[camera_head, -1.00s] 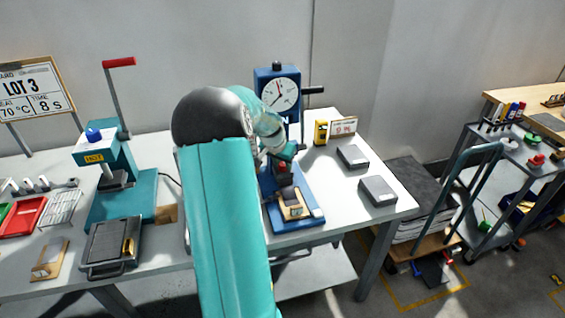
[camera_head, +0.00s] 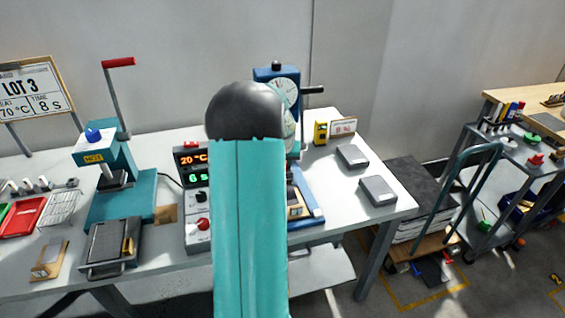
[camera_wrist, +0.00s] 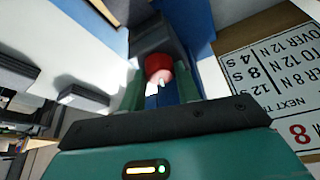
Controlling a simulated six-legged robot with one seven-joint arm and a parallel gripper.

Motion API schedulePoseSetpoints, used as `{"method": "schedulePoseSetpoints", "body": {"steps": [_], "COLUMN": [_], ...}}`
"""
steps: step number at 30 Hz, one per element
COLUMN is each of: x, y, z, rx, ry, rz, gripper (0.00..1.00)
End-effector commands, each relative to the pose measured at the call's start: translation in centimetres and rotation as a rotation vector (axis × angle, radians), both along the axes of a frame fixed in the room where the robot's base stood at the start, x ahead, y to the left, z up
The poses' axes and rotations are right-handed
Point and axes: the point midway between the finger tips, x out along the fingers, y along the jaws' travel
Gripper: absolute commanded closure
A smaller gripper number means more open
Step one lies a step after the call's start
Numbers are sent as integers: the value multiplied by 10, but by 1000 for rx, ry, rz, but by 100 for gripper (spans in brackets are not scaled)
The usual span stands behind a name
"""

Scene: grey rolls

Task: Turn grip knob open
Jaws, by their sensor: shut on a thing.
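The red knob (camera_wrist: 158,66) shows in the wrist view on a dark grey block, between my two green fingers. My gripper (camera_wrist: 160,76) is shut on it from both sides. A small pale piece shows just below the knob. In the head view my arm hides the knob and gripper. The blue tester (camera_head: 312,216) stands behind my arm, with its round dial (camera_head: 288,92) partly covered. How far the knob is turned I cannot tell.
A control box (camera_head: 192,204) with lit red and green digits stands left of my arm. A teal press (camera_head: 122,198) with a red-tipped lever is farther left. Two grey blocks (camera_head: 352,156) (camera_head: 378,190) lie on the table right of the tester. A printed card (camera_wrist: 270,75) fills the wrist view's right.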

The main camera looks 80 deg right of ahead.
Motion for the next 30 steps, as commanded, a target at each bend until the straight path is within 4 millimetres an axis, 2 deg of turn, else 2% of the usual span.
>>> {"method": "schedulePoseSetpoints", "body": {"steps": [30], "x": [-5], "y": [-4], "z": [0], "rx": [0], "ry": [0], "rz": [929], "gripper": [91]}}
